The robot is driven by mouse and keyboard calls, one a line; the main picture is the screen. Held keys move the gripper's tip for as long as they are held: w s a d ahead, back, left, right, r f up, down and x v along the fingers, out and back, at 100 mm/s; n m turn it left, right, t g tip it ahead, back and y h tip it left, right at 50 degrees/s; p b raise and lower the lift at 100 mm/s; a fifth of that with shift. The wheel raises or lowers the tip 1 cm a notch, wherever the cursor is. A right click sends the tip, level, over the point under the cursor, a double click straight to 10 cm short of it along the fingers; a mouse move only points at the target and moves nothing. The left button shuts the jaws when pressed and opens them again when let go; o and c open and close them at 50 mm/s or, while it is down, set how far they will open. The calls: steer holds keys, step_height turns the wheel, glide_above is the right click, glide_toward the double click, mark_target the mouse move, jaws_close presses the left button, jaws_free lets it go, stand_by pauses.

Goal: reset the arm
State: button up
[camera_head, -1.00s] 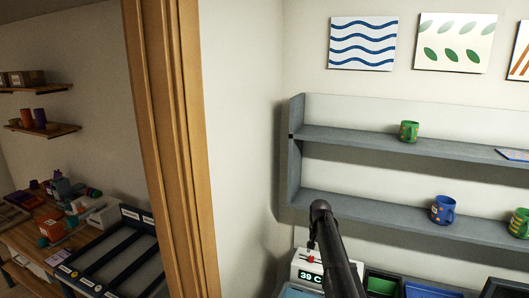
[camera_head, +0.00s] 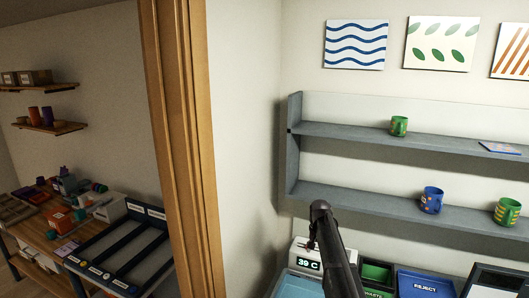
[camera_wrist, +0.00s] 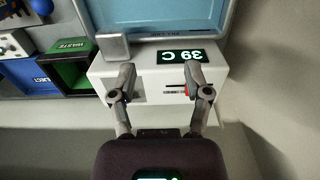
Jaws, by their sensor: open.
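My gripper (camera_wrist: 160,88) is open and empty, its two fingers spread apart in the wrist view. The fingers appear over the white press unit (camera_wrist: 220,80), which carries a green "39 C" display (camera_wrist: 180,56); I cannot tell the gap between them. A red part shows by the right finger. My dark arm (camera_head: 337,255) rises in front of the unit in the head view, where the same white unit (camera_head: 297,250) stands at the lower middle. My fingers cannot be made out in the head view.
A light-blue tray (camera_head: 303,286) lies in front of the unit. A green WASTE bin (camera_head: 376,272) and a blue REJECT bin (camera_head: 425,284) stand to its right. A grey wall shelf (camera_head: 365,200) above holds green and blue mugs. A wooden post (camera_head: 177,140) stands left.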

steer(key=s+a+f+n+b, duration=0.1)
steer(key=s+f+b, duration=0.3)
steer(key=s, duration=0.6)
steer(key=s+a+f+n+b, duration=0.1)
steer(key=s+f+b, duration=0.4)
steer(key=s, duration=0.5)
steer(key=s+f+n+b, duration=0.2)
steer(key=s+f+b, duration=0.3)
steer(key=s, duration=0.5)
steer(key=shift+s+a, duration=0.35)
steer(key=shift+a, duration=0.05)
steer(key=shift+s+f, duration=0.15)
